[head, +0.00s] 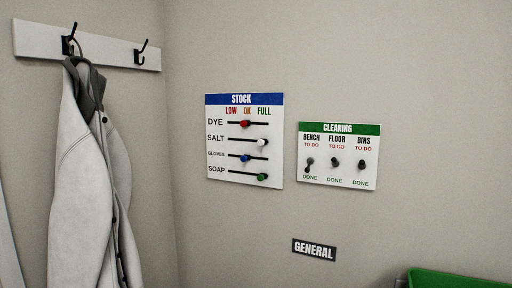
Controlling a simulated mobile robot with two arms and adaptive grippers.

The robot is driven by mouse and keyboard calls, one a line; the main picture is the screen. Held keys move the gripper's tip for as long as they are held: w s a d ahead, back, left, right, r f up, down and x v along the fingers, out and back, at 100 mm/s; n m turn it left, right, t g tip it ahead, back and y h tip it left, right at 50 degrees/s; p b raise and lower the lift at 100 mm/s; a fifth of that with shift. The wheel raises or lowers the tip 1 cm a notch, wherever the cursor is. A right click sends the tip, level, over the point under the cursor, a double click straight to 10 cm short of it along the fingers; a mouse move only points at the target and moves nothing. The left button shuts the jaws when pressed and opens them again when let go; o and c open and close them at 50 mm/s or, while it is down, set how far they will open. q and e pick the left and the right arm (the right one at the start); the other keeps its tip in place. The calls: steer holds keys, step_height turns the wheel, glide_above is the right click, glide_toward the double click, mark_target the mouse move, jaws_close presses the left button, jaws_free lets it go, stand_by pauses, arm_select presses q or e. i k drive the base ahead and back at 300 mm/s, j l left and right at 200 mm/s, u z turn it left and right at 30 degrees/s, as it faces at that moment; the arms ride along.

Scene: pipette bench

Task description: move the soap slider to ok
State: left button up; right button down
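The stock board (214,188) hangs on the wall, white with a blue header and LOW, OK and FULL columns. The soap slider (262,177) is a green knob on the bottom slot, at its right end under FULL. The dye slider (244,124) is red and sits about under OK. The salt slider (263,142) is white and sits at the right, under FULL. The gloves slider (245,158) is blue and sits near the middle, about under OK. Neither of my grippers shows in the head view.
A cleaning board (337,182) with several dark knobs hangs right of the stock board. A GENERAL sign (314,250) is below, and a green bin (455,279) is at the lower right. A coat (85,175) hangs from a hook rail (100,48) at left.

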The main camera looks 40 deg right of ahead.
mark_target(261, 176)
steer(key=z, duration=1.15)
